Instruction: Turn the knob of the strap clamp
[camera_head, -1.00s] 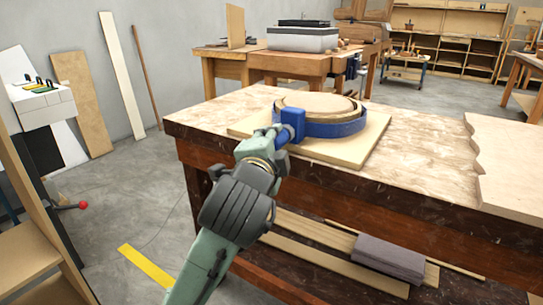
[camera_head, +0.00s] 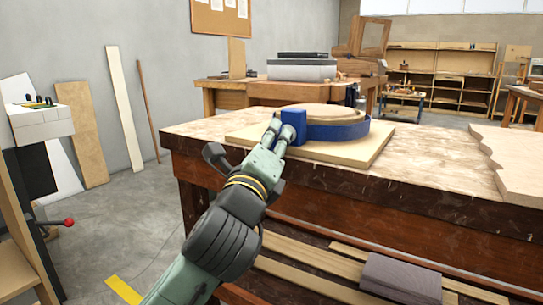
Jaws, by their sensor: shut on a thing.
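The blue strap clamp (camera_head: 340,131) wraps around a round bent-wood lamination (camera_head: 318,111) on a pale square board (camera_head: 348,157). The clamp's blue block (camera_head: 296,124) faces the near left side of the bench. My gripper (camera_head: 280,130) reaches up from the lower left and its fingertips are at the left face of that block. It is shut on the knob there. The knob itself is mostly hidden by the fingers, so its turn angle cannot be seen.
The workbench top (camera_head: 420,155) is bare to the right of the board. A wavy-edged pale panel (camera_head: 515,160) lies at its right end. Another bench (camera_head: 300,92) stands behind.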

